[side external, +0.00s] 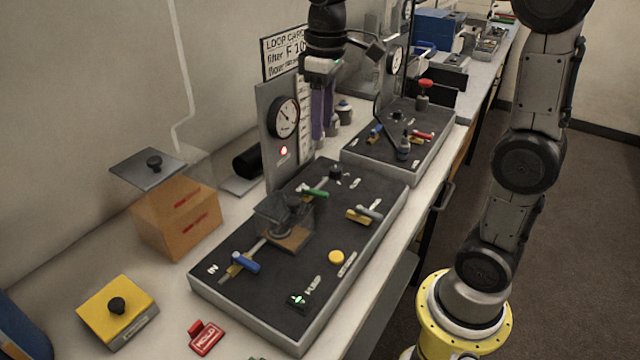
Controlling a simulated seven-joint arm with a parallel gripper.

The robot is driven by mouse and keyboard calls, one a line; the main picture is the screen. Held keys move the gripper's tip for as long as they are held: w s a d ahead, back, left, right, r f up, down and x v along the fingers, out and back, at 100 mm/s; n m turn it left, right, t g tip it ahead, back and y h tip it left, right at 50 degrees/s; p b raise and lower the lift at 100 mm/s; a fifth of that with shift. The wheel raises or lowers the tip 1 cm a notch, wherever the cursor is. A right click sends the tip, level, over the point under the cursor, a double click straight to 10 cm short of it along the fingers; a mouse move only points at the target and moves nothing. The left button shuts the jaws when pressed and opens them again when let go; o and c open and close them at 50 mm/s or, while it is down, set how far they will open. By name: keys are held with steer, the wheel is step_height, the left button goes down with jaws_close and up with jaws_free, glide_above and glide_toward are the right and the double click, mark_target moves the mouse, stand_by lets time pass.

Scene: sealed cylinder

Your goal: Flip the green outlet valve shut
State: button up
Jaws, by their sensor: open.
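The green outlet valve (314,191) has a green-tipped lever near the back of the dark front panel (232,290). The lever runs slantwise across the panel on a pale fitting. My gripper (323,136) points down with two purple fingers, above and behind the green valve in the picture. It is open, with nothing seen between the fingers, and appears apart from the valve. A blue-handled valve (245,262) sits at the panel's near left, beside the marking IN. A clear-covered cylinder housing (284,222) stands between the blue and green valves.
A backplate carries a pressure gauge (284,117) and a lit red lamp (284,151) beside my gripper. A grey-handled valve (368,212), yellow button (336,257) and black knob (337,172) are on the panel. A second panel (436,137) stands behind. An orange box (178,222) is left.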

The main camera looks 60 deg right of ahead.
mark_target(320, 192)
steer(key=shift+g, duration=0.3)
steer(key=f, duration=1.5)
steer(key=shift+w+d+f, duration=0.35)
steer(key=shift+w+f, duration=0.05)
jaws_close()
